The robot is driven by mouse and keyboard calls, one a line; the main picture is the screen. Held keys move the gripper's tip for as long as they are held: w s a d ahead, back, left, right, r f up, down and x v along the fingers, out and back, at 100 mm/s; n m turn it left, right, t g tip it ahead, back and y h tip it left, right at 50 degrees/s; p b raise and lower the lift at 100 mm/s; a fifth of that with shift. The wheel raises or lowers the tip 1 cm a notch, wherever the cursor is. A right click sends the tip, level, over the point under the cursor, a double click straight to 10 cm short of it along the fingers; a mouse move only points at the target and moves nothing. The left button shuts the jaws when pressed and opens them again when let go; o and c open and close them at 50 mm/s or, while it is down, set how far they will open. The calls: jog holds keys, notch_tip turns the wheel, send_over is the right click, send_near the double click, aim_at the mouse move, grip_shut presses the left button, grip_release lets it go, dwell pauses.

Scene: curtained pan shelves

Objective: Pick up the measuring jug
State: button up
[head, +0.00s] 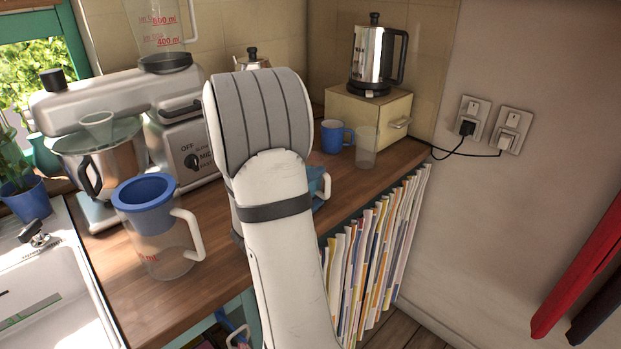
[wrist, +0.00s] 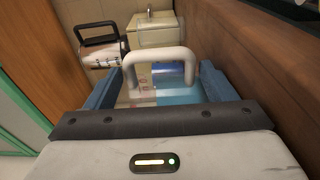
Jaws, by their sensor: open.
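In the wrist view, a clear jug-like vessel (wrist: 178,77) with a white handle (wrist: 163,57) and blue in its right half lies straight ahead of my gripper (wrist: 155,80). The blue-grey fingers are open, one on each side of the handle; I cannot tell whether they touch it. In the head view my arm covers most of this spot, and only a bit of light blue (head: 318,184) shows beside it. Another clear jug (head: 170,262) with red marks, a white handle and a blue vessel (head: 146,205) in its top stands on the counter to the left.
A stand mixer (head: 115,105) stands behind the left jug, with the sink (head: 60,280) at far left. A kettle (head: 378,55) sits on a cream box (head: 350,115). A blue mug (head: 335,136) and a clear glass (head: 367,150) stand in front of the box.

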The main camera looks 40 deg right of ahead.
jog(key=shift+w+d+p, duration=0.15)
jog(key=shift+d+p, duration=0.15)
jog(key=shift+d, duration=1)
jog(key=shift+w+d+p, duration=0.15)
jog(key=shift+d+p, duration=0.1)
jog(key=shift+d, duration=1)
jog(key=c, duration=1)
jog(key=shift+c, duration=0.7)
jog(key=shift+r, duration=0.15)
